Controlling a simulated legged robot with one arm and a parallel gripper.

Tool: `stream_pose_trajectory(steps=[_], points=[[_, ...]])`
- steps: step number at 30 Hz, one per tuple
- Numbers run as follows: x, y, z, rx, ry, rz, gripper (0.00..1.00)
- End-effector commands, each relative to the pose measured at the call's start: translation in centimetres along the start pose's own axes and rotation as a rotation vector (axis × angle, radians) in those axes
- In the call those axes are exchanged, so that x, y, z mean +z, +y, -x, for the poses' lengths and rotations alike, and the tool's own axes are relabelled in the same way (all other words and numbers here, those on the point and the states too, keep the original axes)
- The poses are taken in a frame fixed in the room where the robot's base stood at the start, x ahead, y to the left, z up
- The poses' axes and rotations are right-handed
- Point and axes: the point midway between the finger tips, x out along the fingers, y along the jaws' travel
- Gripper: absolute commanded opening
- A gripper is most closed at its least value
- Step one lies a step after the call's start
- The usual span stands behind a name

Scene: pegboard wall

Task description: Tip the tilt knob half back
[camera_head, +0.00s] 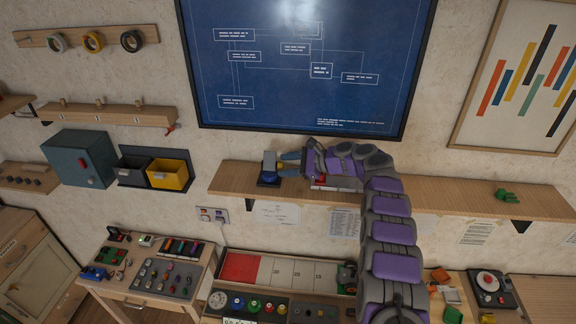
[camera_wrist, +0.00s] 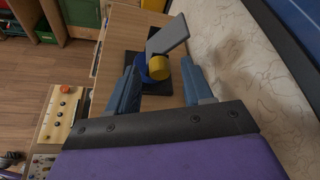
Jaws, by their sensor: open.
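The tilt knob is a small device on a dark base plate (camera_wrist: 160,88) near the left end of the wooden wall shelf. In the wrist view it has a grey flat plate (camera_wrist: 168,38) slanting up to the right, and a blue and yellow round part (camera_wrist: 160,68) below it. In the head view the knob (camera_head: 269,168) shows as a dark block with blue. My gripper (camera_head: 289,163) comes in from the right, just beside it. In the wrist view my gripper (camera_wrist: 160,86) is open, one blue finger on each side of the knob. I cannot tell whether either finger touches it.
The shelf (camera_head: 440,193) runs right, with a red and white item (camera_head: 330,183) under my gripper and a green object (camera_head: 507,195) farther along. The wall and a framed blueprint (camera_head: 300,60) are close behind. Tables with small parts stand below.

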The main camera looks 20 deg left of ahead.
Motion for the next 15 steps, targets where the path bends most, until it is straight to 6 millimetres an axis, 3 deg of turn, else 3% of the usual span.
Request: stream_pose_trajectory(steps=[7, 15], points=[[-0.1, -0.1, 1.7, -0.003, 0.001, -0.001, 0.51], [-0.2, -0.1, 7.6, -0.004, 0.001, 0.002, 0.51]])
